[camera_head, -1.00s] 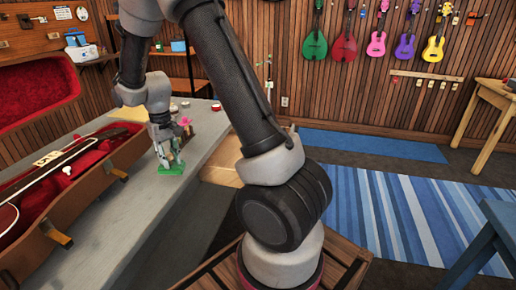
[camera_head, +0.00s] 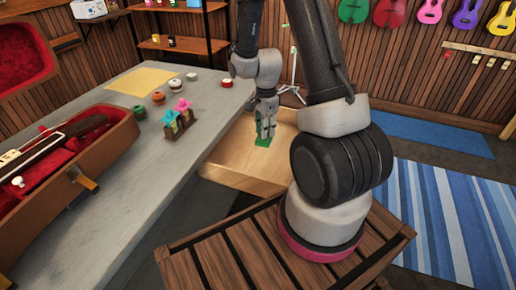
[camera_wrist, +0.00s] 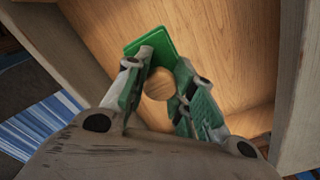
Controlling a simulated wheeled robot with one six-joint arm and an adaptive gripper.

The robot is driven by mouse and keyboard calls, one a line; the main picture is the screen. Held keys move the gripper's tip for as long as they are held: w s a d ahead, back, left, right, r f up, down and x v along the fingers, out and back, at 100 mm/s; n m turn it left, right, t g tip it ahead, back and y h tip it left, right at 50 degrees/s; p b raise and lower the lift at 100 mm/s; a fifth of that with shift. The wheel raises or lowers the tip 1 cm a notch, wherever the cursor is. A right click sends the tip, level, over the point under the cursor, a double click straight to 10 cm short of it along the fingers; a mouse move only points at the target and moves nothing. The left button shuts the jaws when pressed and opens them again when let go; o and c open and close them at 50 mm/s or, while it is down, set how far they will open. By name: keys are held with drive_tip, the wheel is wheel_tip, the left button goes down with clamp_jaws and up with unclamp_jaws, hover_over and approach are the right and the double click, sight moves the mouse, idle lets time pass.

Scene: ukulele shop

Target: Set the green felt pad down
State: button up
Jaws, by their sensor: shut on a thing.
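The green felt pad (camera_head: 262,141) is under my gripper (camera_head: 266,132) in the head view, above or on the floor of a light wooden box (camera_head: 228,168). In the wrist view the pad (camera_wrist: 150,47) is a flat green square, partly covered by my fingers. A round wooden knob (camera_wrist: 159,84) shows between the fingertips and appears to belong to the pad. My gripper (camera_wrist: 160,90) is shut on it, pointing down. The box floor (camera_wrist: 215,40) is bare around the pad. I cannot tell whether the pad touches the floor.
The grey counter (camera_head: 190,150) on the left bears an open instrument case (camera_head: 105,160), a small rack with colourful pegs (camera_head: 180,125), several small pots and a yellow cloth (camera_head: 142,81). Shelves stand behind. Box walls (camera_wrist: 292,90) rise beside my gripper.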

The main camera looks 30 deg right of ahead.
sight(266, 141)
drive_tip(key=shift+m, duration=0.4)
drive_tip(key=f, duration=0.5)
drive_tip(key=shift+s+d+f, duration=0.2)
drive_tip(key=shift+s+f, duration=0.05)
drive_tip(key=shift+f, duration=2.35)
drive_tip(key=shift+f, duration=0.15)
drive_tip(key=o, duration=1)
